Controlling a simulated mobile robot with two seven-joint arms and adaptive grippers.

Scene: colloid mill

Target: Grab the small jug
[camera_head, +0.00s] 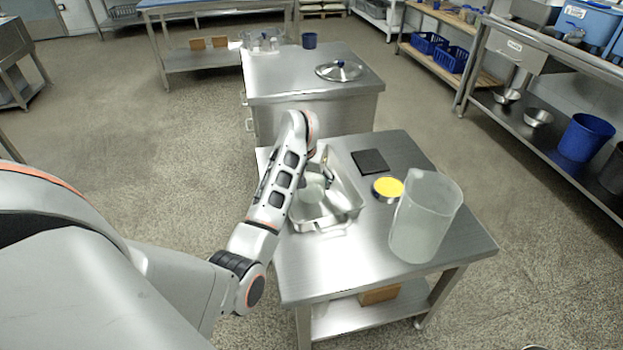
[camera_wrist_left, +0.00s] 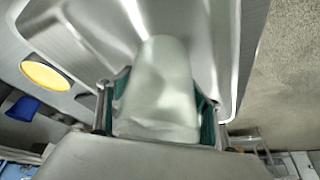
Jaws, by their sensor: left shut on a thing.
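The small jug (camera_wrist_left: 160,85) is a pale translucent vessel between the two fingers of my left gripper (camera_wrist_left: 158,115) in the left wrist view. The fingers with green pads press on both its sides, so the gripper is shut on it. In the head view the jug (camera_head: 313,187) shows partly beside my left arm, over the metal tray (camera_head: 347,211). My arm hides part of the jug and most of the gripper there. I cannot tell whether the jug touches the tray. My right gripper is in neither view.
A large translucent jug (camera_head: 425,218) stands at the right of the steel table (camera_head: 370,262). A yellow-topped round container (camera_head: 388,188) and a dark square plate (camera_head: 370,161) lie near the tray. A steel cabinet (camera_head: 300,85) stands behind. The table's front is clear.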

